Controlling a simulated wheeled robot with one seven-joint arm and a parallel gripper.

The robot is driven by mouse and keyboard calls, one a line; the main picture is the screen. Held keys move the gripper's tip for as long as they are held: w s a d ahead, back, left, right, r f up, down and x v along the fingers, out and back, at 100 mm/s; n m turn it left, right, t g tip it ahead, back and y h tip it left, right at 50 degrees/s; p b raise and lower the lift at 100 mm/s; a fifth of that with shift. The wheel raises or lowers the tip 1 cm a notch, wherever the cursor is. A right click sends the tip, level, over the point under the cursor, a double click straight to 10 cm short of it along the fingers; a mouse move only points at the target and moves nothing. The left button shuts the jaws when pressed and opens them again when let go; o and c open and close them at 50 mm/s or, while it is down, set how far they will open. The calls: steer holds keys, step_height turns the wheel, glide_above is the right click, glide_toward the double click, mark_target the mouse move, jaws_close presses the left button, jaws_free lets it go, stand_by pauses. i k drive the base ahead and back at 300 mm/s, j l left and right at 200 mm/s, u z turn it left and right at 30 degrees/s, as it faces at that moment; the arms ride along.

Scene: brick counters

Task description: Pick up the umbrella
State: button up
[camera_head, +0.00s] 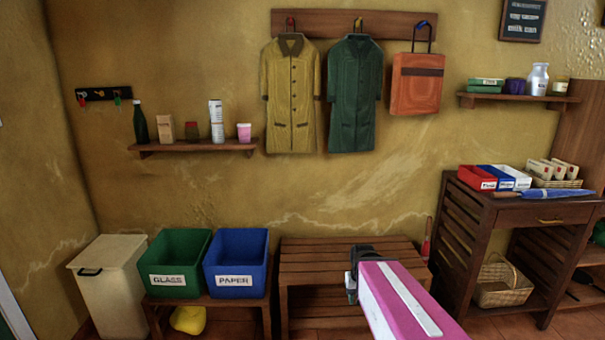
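A blue, long, narrow thing that looks like a folded umbrella (562,193) lies on the top of the dark wooden cabinet (545,215) at the right, along its front edge. My gripper (352,282) is at the end of my pink arm, low in the middle, in front of the slatted bench. It is well to the left of the umbrella and apart from it. Its fingers are small and partly hidden by the arm, so I cannot tell whether they are open.
Red, blue and white boxes (497,178) and a basket of cartons (556,172) stand behind the umbrella. The slatted bench (320,262) is beyond my gripper. Green (180,250) and blue (236,250) bins stand left. A red object (427,238) shows between bench and cabinet.

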mark_target(541, 194)
steer(key=z, duration=1.6)
steer(key=u, duration=0.3)
steer(key=i+l+u, duration=0.1)
steer(key=l+u, duration=0.45)
steer(key=u, duration=0.2)
steer(key=l+u, duration=0.5)
steer(key=l, duration=0.75)
steer(key=l+u, duration=0.2)
steer(key=l, duration=0.75)
steer(key=l+u, duration=0.2)
steer(key=l, duration=0.35)
steer(key=k+l+u, duration=0.2)
steer(key=l, duration=0.35)
steer(key=i, duration=0.1)
